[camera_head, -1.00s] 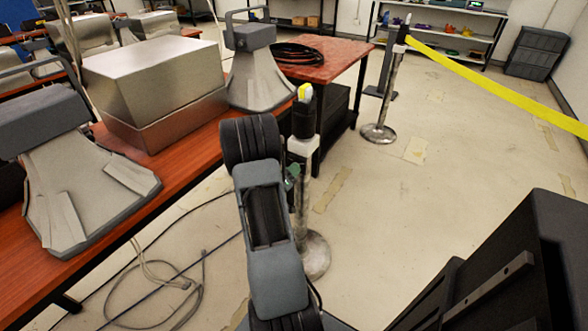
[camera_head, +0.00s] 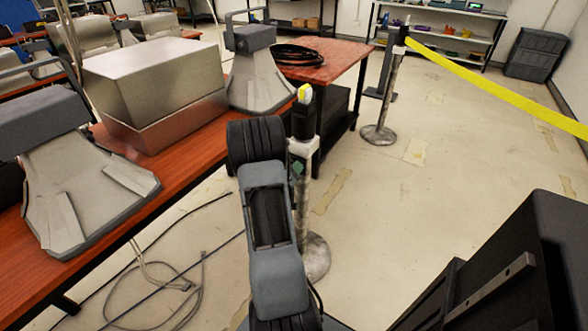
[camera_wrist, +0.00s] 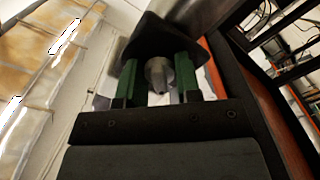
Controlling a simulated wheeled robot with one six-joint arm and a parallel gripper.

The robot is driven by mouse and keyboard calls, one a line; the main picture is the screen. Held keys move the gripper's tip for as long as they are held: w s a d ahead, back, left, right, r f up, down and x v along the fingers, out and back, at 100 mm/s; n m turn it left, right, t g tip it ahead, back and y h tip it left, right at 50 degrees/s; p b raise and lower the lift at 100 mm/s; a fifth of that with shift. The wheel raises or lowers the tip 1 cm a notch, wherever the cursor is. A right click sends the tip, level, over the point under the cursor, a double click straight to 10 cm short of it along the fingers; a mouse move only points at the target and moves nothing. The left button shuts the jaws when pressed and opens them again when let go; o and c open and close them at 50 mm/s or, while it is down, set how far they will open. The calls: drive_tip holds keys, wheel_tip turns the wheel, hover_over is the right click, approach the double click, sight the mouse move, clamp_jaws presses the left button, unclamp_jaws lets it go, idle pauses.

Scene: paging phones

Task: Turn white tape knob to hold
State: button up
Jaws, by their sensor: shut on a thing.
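My gripper (camera_wrist: 160,85) has two green fingers, one on each side of a pale grey, rounded knob (camera_wrist: 158,72) with a darker ridge at its middle. It is shut on the knob, below a dark block (camera_wrist: 158,38). In the head view my arm hides most of the gripper; a small green part (camera_head: 297,168) shows against the near post (camera_head: 302,200). I cannot read any mark on the knob.
A bench (camera_head: 195,150) with grey horns and a metal box stands left of my arm. A red table (camera_head: 325,65) is behind the post. A second post (camera_head: 385,100) carries yellow tape (camera_head: 480,78). Floor at right is clear up to a dark cabinet (camera_head: 500,265).

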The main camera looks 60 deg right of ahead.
drive_tip(key=m+b, duration=0.3)
drive_tip(key=shift+f+m, duration=0.15)
drive_tip(key=shift+m, duration=0.25)
drive_tip(key=m+b, duration=1.1)
drive_tip(key=shift+s, duration=0.1)
drive_tip(key=shift+m+b, duration=1.15)
drive_tip(key=shift+m, duration=0.45)
drive_tip(key=shift+r, duration=0.2)
drive_tip(key=o, duration=0.6)
drive_tip(key=shift+c, duration=0.2)
